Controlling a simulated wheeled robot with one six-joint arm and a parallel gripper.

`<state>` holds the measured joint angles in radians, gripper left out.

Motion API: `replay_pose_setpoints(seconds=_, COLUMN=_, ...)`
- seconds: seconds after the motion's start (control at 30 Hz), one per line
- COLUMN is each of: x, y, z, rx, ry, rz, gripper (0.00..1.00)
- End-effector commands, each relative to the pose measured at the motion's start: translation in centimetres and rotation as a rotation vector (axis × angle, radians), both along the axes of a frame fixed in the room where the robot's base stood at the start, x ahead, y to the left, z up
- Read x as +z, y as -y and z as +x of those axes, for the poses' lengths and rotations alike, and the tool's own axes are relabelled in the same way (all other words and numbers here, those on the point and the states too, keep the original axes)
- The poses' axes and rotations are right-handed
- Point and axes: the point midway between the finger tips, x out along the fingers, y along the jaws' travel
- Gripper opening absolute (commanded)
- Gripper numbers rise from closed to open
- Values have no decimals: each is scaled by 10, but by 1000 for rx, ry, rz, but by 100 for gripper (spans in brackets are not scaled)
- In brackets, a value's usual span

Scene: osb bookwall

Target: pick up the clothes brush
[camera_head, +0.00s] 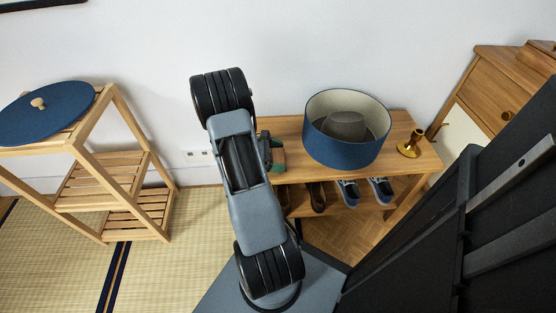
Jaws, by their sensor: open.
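A small brown and dark green object (277,159) lies at the left end of the wooden bench, partly hidden by my arm. It may be the clothes brush, but too little of it shows to be sure. My arm rises through the middle of the view and bends at the top. I cannot make out my gripper, which seems to be hidden behind the arm links.
The bench (408,157) carries a blue lampshade-like drum (340,150) and a brass candlestick (410,148). Shoes (349,192) stand on its lower shelf. A wooden cabinet (494,70) is at right.

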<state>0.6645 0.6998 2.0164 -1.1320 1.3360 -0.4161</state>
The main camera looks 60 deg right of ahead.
Motion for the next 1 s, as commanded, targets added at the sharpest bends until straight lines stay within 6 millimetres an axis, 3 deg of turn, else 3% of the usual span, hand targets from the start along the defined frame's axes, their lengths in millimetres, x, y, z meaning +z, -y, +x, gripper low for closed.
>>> replay_pose_setpoints(seconds=0.13, x=0, y=0, z=0, rx=0, ry=0, rz=0, gripper=100)
replay_pose_setpoints(seconds=0.5, x=0, y=0, z=0, rx=0, ry=0, rz=0, gripper=65)
replay_pose_setpoints(seconds=0.77, x=2, y=0, z=0, rx=0, ry=0, rz=0, gripper=65)
replay_pose_setpoints(seconds=1.0, x=24, y=0, z=0, rx=-1, ry=2, rz=-1, gripper=65)
